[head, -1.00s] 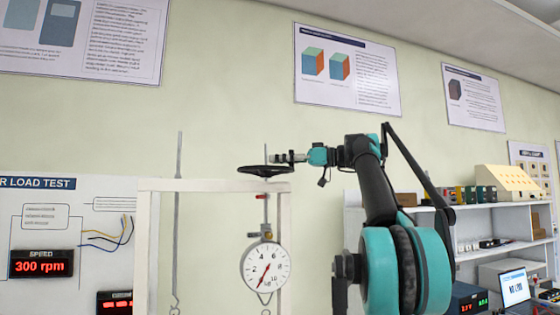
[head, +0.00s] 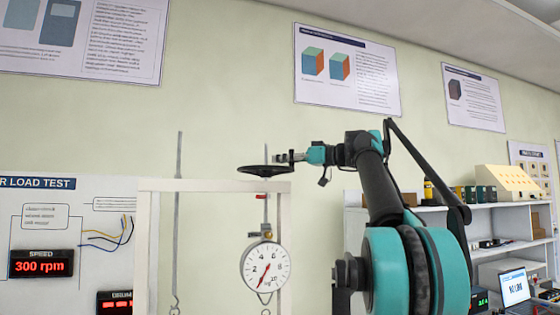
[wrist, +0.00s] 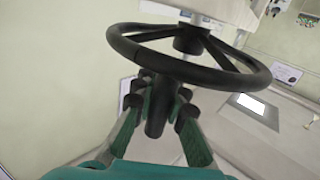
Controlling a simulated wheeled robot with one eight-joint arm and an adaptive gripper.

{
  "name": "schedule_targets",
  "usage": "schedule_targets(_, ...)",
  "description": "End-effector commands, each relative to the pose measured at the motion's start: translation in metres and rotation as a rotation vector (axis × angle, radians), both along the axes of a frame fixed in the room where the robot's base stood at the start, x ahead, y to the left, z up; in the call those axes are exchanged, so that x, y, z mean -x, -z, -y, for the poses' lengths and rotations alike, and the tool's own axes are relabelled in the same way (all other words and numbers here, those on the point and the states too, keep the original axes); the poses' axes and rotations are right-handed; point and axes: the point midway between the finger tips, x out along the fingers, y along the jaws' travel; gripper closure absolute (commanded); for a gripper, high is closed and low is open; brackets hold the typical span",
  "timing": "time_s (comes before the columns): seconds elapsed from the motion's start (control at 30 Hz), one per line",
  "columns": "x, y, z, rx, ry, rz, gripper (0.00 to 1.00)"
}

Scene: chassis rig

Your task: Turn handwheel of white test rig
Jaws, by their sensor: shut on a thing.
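The black handwheel (head: 264,171) sits level on top of the white test rig frame (head: 215,186). In the wrist view its round rim, spokes and hub (wrist: 190,40) fill the upper middle. A dark upright handle (wrist: 158,106) stands by the near part of the rim. My gripper (head: 283,158) comes in from the right just above the wheel. In the wrist view, my gripper (wrist: 160,105) has its teal fingers with dark tips on both sides of the handle, shut on it. A round dial gauge (head: 265,267) hangs below the wheel, its red needle pointing down-left.
White shelves (head: 490,220) with instruments stand to the right, behind my arm. A panel with a red 300 rpm display (head: 41,263) is on the left. A thin hanging rod (head: 178,220) is left of the gauge.

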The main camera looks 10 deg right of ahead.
Motion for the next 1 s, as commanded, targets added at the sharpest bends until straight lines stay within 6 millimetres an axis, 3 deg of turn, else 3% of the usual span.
schedule_targets(0.7, 0.029, 0.000, -0.010, 0.000, 0.597, 0.000, 1.00)
schedule_targets(1.0, 0.034, 0.000, -0.012, 0.000, 0.654, 0.000, 1.00)
